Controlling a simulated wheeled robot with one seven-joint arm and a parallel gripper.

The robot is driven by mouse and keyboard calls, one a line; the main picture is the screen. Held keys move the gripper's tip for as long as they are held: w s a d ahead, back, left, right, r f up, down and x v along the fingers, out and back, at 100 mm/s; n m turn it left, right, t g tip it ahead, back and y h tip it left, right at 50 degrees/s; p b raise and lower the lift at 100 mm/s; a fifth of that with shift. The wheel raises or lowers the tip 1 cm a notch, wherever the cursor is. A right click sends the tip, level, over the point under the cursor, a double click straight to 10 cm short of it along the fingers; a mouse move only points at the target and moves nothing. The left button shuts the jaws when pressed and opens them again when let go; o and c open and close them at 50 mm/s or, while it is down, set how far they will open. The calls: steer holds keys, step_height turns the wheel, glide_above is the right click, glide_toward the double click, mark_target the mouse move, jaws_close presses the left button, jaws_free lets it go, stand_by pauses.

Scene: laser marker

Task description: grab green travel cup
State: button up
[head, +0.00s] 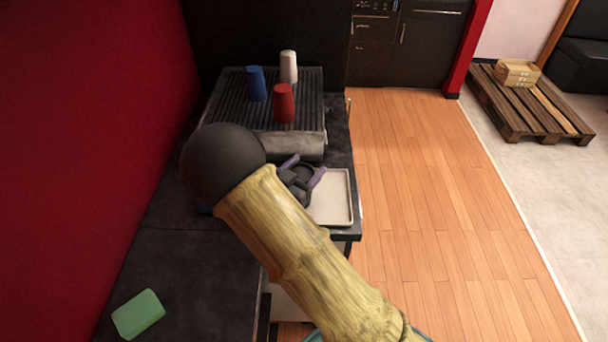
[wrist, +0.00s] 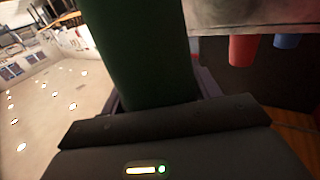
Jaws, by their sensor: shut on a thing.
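The green travel cup (wrist: 145,50) fills the upper middle of the wrist view, dark green and close to the camera. My gripper (head: 303,170) is shut on it, with a finger along each side of the cup. In the head view the purple-grey fingers flank a dark round shape beside the white tray; its green colour cannot be made out there. Most of the cup is hidden by my gripper and arm in the head view. I cannot tell whether its base touches a surface.
A white tray (head: 341,196) lies at the counter's right edge. Behind, a ribbed rack (head: 231,100) bears blue (head: 256,83), white (head: 289,67) and red (head: 284,103) cups. A green block (head: 138,314) lies front left. A red wall borders the left; open wooden floor (head: 430,190) is right.

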step_height(320, 180, up, 8)
steer(key=shift+s+r+b, duration=0.1)
steer(key=shift+b, duration=0.25)
steer(key=shift+r, duration=0.55)
steer(key=shift+r+p, duration=0.15)
steer(key=shift+p, duration=0.55)
